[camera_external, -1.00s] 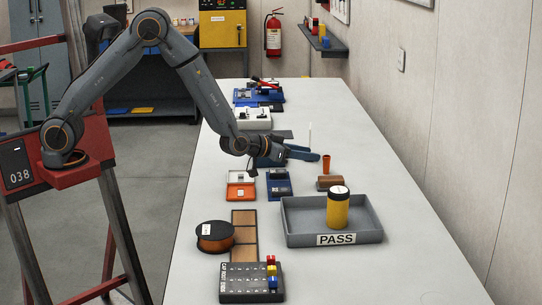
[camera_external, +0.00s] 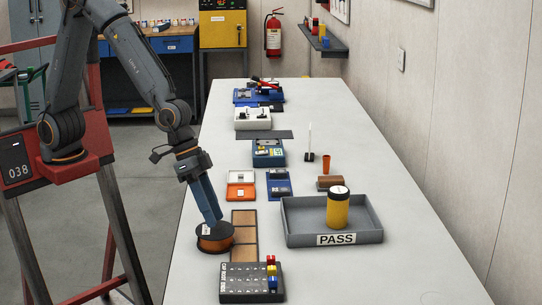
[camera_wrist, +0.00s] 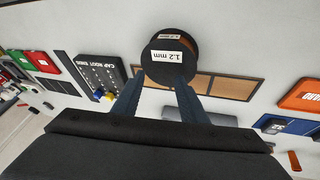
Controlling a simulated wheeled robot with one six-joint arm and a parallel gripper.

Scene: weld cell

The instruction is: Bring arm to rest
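My gripper (camera_external: 212,222) points down at the near left of the table (camera_external: 330,270), with its blue fingers close to the wire spool (camera_external: 214,243). In the wrist view my gripper (camera_wrist: 155,88) has its two fingers apart, with a gap between them. The dark spool (camera_wrist: 170,58), labelled 1.2 mm, shows at and beyond the fingertips. One fingertip overlaps its edge, and I cannot tell whether they touch. I see nothing held between the fingers. My arm is bent, with the forearm sloping down to the right.
A grey PASS tray (camera_external: 365,237) holding a yellow canister (camera_external: 338,208) stands right of the spool. A black cap rack (camera_external: 250,283) is in front, and a brown panelled strip (camera_external: 244,235) lies beside the spool. Small cases line the table behind. The right side of the table is clear.

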